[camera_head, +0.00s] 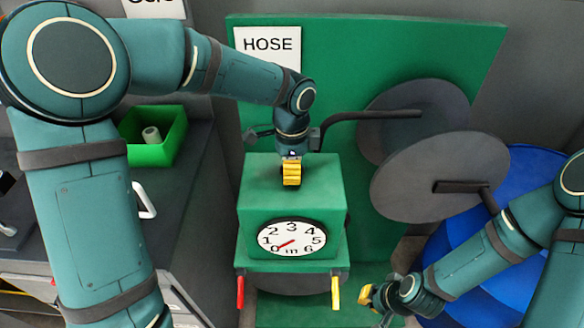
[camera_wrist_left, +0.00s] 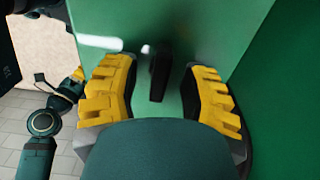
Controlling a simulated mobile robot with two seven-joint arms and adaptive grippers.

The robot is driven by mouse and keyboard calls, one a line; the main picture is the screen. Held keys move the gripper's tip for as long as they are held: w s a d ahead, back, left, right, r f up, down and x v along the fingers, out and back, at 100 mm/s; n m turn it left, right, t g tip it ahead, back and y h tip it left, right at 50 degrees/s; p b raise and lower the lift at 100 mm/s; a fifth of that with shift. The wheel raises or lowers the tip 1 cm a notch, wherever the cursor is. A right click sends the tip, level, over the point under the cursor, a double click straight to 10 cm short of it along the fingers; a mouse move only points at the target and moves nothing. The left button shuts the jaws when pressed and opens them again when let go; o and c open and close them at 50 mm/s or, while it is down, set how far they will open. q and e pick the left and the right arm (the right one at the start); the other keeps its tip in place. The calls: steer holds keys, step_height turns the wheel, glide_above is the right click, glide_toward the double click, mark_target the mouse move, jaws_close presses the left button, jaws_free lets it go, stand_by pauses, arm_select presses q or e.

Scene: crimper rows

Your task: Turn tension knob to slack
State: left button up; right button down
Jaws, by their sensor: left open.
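A green machine box (camera_head: 253,170) with a white dial (camera_head: 307,238) on its front stands at the centre of the head view. The dial's red pointer lies toward its lower left, near the low numbers. My left gripper (camera_head: 291,172) is at the box's top and hides what is beneath it there. In the left wrist view, a dark upright knob (camera_wrist_left: 160,72) stands between the open yellow fingers of my left gripper (camera_wrist_left: 165,88), with gaps on both sides. My right gripper (camera_head: 368,297) is low, right of the box; its jaw state is unclear.
A red-tipped lever (camera_head: 240,292) and a yellow-tipped lever (camera_head: 335,290) hang under the box. Grey discs (camera_head: 430,185) stand to its right. A HOSE sign (camera_head: 268,42) is on the green back panel (camera_head: 400,50). A green bin (camera_head: 172,150) sits on the left counter.

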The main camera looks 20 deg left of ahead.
arm_select(q)
jaws_close()
